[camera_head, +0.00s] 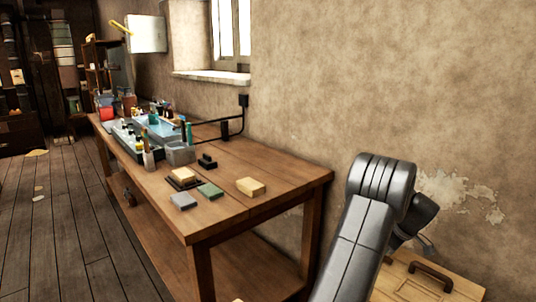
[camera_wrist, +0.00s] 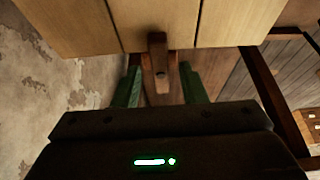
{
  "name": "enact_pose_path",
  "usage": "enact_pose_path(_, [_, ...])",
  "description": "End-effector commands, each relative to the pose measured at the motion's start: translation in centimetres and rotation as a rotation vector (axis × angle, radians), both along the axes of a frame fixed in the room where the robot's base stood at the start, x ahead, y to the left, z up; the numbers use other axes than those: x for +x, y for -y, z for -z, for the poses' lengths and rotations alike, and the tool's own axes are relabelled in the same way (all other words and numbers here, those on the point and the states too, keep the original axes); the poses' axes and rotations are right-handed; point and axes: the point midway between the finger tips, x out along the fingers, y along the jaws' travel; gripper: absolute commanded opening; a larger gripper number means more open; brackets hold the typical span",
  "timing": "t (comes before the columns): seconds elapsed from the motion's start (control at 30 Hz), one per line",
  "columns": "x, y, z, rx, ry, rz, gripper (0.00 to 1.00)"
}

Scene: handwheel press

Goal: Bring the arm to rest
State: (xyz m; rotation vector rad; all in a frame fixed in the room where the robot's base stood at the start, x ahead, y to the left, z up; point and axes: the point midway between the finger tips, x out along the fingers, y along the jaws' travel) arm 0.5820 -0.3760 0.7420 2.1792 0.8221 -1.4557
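My arm (camera_head: 365,225) rises at the lower right of the head view as a dark grey jointed link. In the wrist view my gripper (camera_wrist: 159,86) shows two green fingers, set well apart. A dark brown wooden handle (camera_wrist: 158,62) sticks out from a light plank surface (camera_wrist: 155,22) and shows between the fingers, with gaps on both sides. I cannot tell how far the fingertips are from it. In the head view the gripper's fingers are hidden behind the arm.
A long wooden workbench (camera_head: 225,222) holds small blocks, grey bins (camera_head: 180,153) and tools. A light wooden piece with a dark handle (camera_head: 431,277) is low at the right, near my arm. The plaster wall (camera_head: 330,80) is behind. Plank floor (camera_head: 50,225) is open at left.

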Motion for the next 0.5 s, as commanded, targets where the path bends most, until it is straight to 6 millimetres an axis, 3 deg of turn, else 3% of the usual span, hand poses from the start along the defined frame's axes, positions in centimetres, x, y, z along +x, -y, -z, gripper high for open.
enact_pose_path(0.5, [-0.10, 0.12, -0.32, 0.000, 0.000, 0.012, 0.38])
